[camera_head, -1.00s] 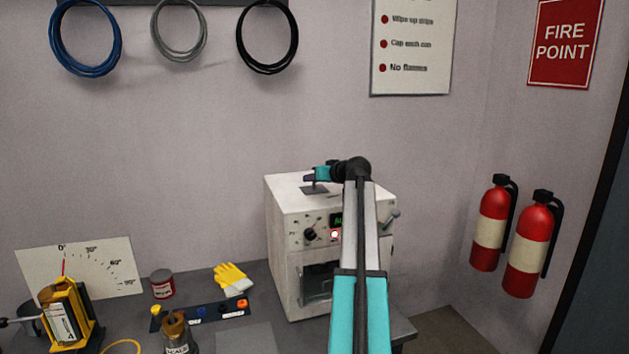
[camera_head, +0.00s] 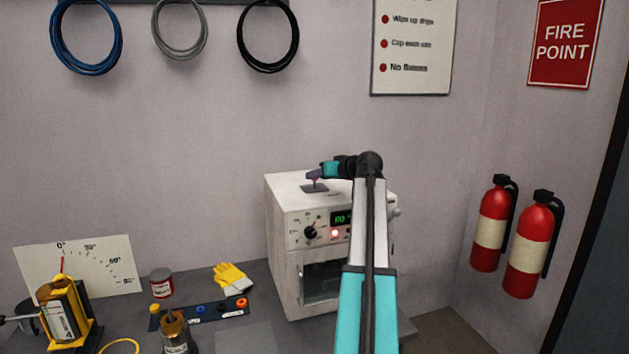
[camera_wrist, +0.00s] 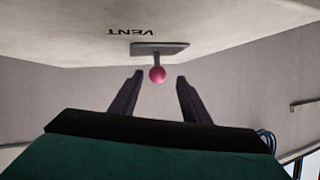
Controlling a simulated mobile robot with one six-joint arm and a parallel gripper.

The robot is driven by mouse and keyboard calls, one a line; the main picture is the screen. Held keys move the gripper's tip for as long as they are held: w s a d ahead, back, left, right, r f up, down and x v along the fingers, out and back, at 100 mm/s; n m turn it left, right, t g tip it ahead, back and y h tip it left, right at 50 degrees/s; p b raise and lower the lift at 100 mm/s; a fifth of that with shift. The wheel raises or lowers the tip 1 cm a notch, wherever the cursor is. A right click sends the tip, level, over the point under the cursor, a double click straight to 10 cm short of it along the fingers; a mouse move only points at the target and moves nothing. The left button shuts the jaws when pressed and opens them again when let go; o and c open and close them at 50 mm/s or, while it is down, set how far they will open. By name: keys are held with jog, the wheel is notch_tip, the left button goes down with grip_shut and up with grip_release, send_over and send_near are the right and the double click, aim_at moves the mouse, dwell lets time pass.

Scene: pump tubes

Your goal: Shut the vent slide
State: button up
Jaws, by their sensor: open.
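The vent slide is a grey plate (camera_wrist: 160,48) with a short stem and a pink ball knob (camera_wrist: 157,75), on top of a white box-shaped oven (camera_head: 290,200). The word VENT is printed on the oven top beside the plate. In the head view the grey plate (camera_head: 314,188) lies on the oven top near its left side. My gripper (camera_wrist: 157,92) is open, with its two dark fingers on either side of the knob in the wrist view. In the head view my gripper (camera_head: 314,177) is just above the plate. I cannot tell whether the fingers touch the knob.
The oven front has a black dial (camera_head: 310,233), a green display (camera_head: 342,219) and a lit red lamp. My arm covers its right part. The wall is behind.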

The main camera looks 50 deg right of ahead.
jog(key=b+v, duration=0.1)
jog(key=v, duration=0.8)
jog(key=shift+b, duration=0.4)
jog(key=shift+w, duration=0.1)
